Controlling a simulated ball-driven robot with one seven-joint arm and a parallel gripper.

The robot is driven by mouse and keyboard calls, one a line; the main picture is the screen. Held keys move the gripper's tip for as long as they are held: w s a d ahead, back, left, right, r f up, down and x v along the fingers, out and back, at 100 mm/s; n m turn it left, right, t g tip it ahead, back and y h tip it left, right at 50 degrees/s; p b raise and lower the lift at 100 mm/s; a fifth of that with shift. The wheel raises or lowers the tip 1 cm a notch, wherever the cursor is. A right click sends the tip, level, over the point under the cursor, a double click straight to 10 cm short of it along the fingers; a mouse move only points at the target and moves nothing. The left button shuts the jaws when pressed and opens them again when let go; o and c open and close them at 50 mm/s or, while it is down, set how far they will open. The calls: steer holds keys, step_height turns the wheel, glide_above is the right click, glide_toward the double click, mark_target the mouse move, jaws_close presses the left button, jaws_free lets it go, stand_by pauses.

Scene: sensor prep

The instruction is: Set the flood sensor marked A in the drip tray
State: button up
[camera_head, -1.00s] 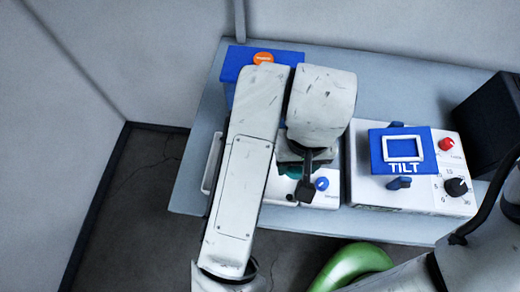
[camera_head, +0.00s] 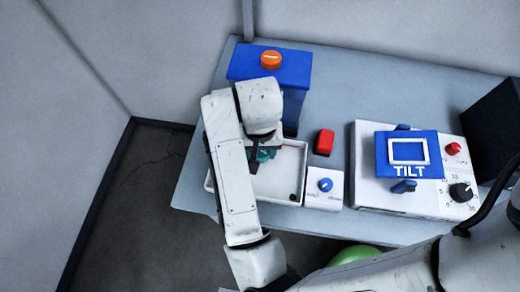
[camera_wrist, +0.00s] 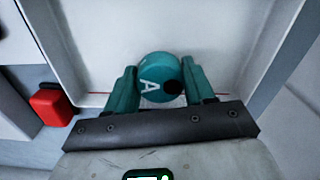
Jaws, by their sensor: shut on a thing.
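The teal round flood sensor marked A (camera_wrist: 150,86) sits between the two teal fingers of my gripper (camera_wrist: 159,72) in the wrist view. The gripper is shut on it, with the letter A facing the camera. Behind the sensor is the white floor of the drip tray (camera_wrist: 110,30). In the head view my gripper (camera_head: 262,155) is over the left-middle part of the white tray (camera_head: 276,196), and the arm hides the tray's left part. I cannot tell whether the sensor touches the tray floor.
A blue box with an orange cap (camera_head: 270,60) stands behind the tray. To the right are a red block (camera_head: 324,142), a small white box with a blue knob (camera_head: 325,186) and a white panel with a blue TILT plate (camera_head: 409,155). The tray's right part is clear.

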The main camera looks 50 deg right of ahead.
steer(key=shift+f, duration=0.45)
steer(key=shift+f, duration=0.15)
steer(key=o, duration=1)
steer(key=shift+o, duration=0.2)
step_height(320, 180, up, 12)
steer(key=p, duration=0.2)
steer(key=shift+r, duration=0.2)
